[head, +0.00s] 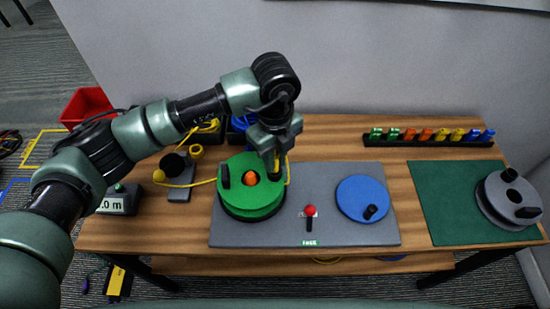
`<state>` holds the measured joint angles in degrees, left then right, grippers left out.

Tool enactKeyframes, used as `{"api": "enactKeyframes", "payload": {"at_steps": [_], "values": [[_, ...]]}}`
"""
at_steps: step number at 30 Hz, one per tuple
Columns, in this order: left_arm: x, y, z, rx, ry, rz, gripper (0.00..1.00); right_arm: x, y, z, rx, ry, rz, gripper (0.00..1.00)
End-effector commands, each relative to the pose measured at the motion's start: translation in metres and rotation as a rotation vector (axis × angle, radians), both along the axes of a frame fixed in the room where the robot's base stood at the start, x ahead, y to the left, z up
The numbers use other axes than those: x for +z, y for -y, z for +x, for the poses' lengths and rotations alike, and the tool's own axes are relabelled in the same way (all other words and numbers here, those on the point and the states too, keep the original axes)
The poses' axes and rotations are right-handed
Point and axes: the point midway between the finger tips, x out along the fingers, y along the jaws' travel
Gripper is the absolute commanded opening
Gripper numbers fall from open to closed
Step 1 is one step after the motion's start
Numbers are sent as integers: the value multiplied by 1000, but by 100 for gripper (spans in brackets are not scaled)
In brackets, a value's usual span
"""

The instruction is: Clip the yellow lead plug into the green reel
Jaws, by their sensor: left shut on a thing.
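The green reel (238,197) lies flat at the left of a grey board (332,175), with an orange knob (250,178) at its centre and a dark peg on its left side. My left gripper (274,168) points down over the reel's right rear part. It is shut on the yellow lead plug, which the fingers mostly hide. The yellow lead (200,184) runs from the left towards the reel, and a bit of yellow shows beside the fingers. I cannot tell whether the plug touches the reel. My right gripper is not in view.
A blue disc (362,198) and a red-topped lever (310,211) are on the board. A grey reel (509,200) sits on a green mat (446,195) at right. A rack (428,140) of coloured clips stands behind. A meter box (119,201) and a red bin (84,106) are at left.

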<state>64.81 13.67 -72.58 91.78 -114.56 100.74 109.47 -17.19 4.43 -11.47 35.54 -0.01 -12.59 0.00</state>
Motion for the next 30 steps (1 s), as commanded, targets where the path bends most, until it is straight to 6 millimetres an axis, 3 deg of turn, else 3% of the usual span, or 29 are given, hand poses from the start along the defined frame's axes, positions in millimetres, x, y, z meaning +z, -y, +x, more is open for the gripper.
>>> {"api": "enactKeyframes", "payload": {"at_steps": [5, 6, 8, 9, 20, 30], "values": [[-1, 0, -1, 0, -2, 1, 0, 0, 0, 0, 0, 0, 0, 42], [-1, 0, -1, 0, -2, 1, 24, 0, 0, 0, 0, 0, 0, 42], [-1, 0, -1, 0, -3, 2, 41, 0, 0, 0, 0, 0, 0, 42], [-1, 0, -1, 0, -2, 1, 44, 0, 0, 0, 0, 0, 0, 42], [3, 0, 0, 0, 0, 0, 44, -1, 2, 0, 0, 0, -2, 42], [56, 0, 1, -1, 1, 0, 44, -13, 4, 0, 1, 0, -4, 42]]}}
